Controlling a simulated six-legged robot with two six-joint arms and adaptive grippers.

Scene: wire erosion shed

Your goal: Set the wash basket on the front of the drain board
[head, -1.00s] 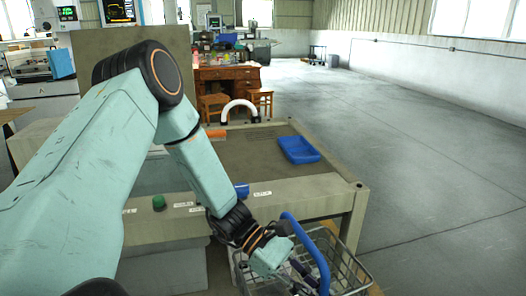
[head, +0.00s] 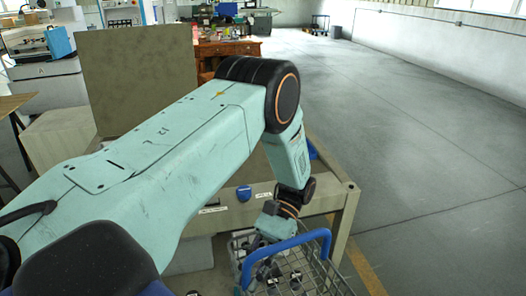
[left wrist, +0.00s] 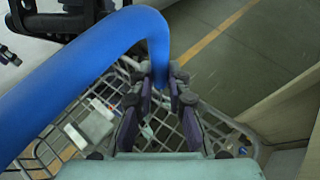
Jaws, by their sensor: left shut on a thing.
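The wash basket (head: 312,272) is a grey wire basket with a thick blue handle, low at the bottom of the head view. Small grey and pale parts lie in it. My left gripper (head: 268,236) is shut on the blue handle, which runs down between the fingers in the left wrist view (left wrist: 162,88). The basket's wire mesh (left wrist: 215,125) spreads below the fingers there. The basket is in front of the bench (head: 345,195); its underside is hidden. I cannot pick out the drain board, as my left arm covers most of the bench top. My right gripper is not in view.
A blue knob (head: 243,193) sits on the bench front. A tall drab panel (head: 138,78) stands behind my arm. A wooden desk (head: 225,48) is farther back. The grey floor (head: 430,130) on the right is clear, with a yellow line (head: 366,268) near the bench.

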